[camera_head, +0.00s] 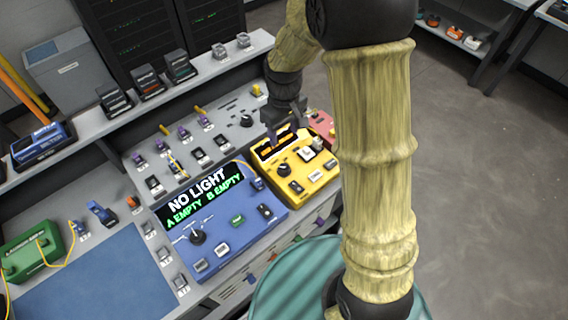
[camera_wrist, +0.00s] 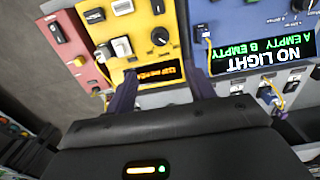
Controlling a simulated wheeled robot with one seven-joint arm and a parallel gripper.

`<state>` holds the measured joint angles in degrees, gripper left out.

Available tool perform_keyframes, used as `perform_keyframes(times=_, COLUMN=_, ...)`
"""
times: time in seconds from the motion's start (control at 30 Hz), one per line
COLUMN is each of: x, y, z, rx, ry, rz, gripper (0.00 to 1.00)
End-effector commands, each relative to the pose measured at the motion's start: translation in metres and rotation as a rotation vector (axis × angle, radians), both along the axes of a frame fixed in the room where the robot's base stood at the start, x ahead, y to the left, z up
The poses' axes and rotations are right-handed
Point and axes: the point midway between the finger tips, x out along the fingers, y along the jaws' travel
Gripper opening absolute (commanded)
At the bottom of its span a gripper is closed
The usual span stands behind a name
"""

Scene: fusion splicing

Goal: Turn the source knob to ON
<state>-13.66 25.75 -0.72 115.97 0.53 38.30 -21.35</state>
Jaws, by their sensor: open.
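A yellow box (camera_head: 318,185) stands right of the blue unit, with a black round knob (camera_head: 284,170) on its top. In the wrist view the same yellow box (camera_wrist: 135,15) shows its knob (camera_wrist: 160,36) beyond my fingertips, with a small orange-lit display (camera_wrist: 160,72) nearer. I cannot read any label naming the source knob, nor its setting. My gripper (camera_wrist: 160,74) is open and empty, its dark purple fingers apart on either side of the display. In the head view my gripper (camera_head: 284,130) hangs over the back of the yellow box, apart from the knob.
The blue unit (camera_head: 235,240) reads NO LIGHT, A EMPTY, B EMPTY and has its own knob (camera_head: 197,237). A red box (camera_wrist: 82,72) adjoins the yellow one. A grey panel with another black knob (camera_head: 246,120) lies behind. Small switches stand beside the yellow box's knob.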

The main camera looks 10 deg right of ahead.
Motion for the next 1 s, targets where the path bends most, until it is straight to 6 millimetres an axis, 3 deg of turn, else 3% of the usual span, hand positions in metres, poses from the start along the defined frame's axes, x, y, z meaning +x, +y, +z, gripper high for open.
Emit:
perform_keyframes(times=0.7, x=-0.001, y=0.000, z=-0.121, rx=-0.001, ry=0.004, rz=0.000, gripper=0.54)
perform_keyframes(times=1.0, x=-0.001, y=0.000, z=-0.154, rx=-0.001, ry=0.001, rz=0.000, gripper=0.54)
